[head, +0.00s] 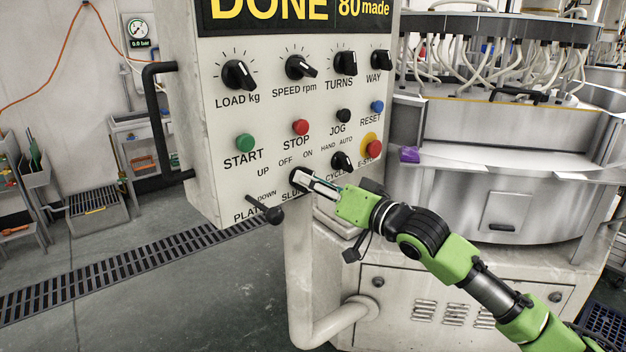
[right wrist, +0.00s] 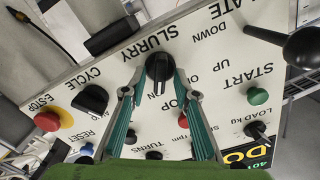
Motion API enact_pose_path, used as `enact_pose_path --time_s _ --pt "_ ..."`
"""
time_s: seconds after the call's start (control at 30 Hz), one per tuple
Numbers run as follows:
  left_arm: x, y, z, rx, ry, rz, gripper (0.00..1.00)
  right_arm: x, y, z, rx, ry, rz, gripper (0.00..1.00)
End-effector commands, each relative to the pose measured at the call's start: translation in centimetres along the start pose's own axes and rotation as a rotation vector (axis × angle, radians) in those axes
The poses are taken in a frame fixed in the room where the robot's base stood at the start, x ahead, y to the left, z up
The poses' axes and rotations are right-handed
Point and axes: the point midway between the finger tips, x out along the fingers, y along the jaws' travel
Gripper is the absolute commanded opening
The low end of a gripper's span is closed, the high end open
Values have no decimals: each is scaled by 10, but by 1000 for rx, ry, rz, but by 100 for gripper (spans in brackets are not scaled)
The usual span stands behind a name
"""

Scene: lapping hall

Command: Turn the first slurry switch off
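The slurry switch is a black rotary knob (right wrist: 160,67) on the machine's pale control panel, marked SLURRY, with OFF and ON labels. The right wrist view sees it upside down, its ridge pointing roughly down the picture; I cannot tell which label it points at. In the head view the knob (head: 297,176) is partly hidden by my right gripper (head: 316,183). In the right wrist view, the gripper's two fingers (right wrist: 160,84) stand on either side of the knob, with small gaps showing. The gripper is open around it. My left gripper is not in view.
The platen lever (head: 265,209) sticks out left of the slurry knob. The cycle knob (head: 342,160) and red emergency stop (head: 374,149) are to its right. Green start (head: 245,143) and red stop (head: 300,127) buttons sit above. A pale pipe (head: 300,270) runs below the panel.

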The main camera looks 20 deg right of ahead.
Motion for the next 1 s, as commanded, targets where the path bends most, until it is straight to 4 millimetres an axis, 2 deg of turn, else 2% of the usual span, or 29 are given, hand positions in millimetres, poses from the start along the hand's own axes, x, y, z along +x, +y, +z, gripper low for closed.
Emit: enact_pose_path --time_s 0.23,0.27,0.3,0.37,0.77,1.0 --pt "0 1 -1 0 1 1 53 1 0 1 0 0 0 28" --pt "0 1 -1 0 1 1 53 1 0 0 0 0 0 25" --pt "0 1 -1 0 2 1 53 1 0 0 0 0 0 15" --pt "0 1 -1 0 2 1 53 1 0 0 0 0 0 0" --pt "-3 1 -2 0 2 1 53 1 0 0 -30 0 0 0" --pt "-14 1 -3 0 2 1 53 1 -1 -2 -157 -1 -1 0"
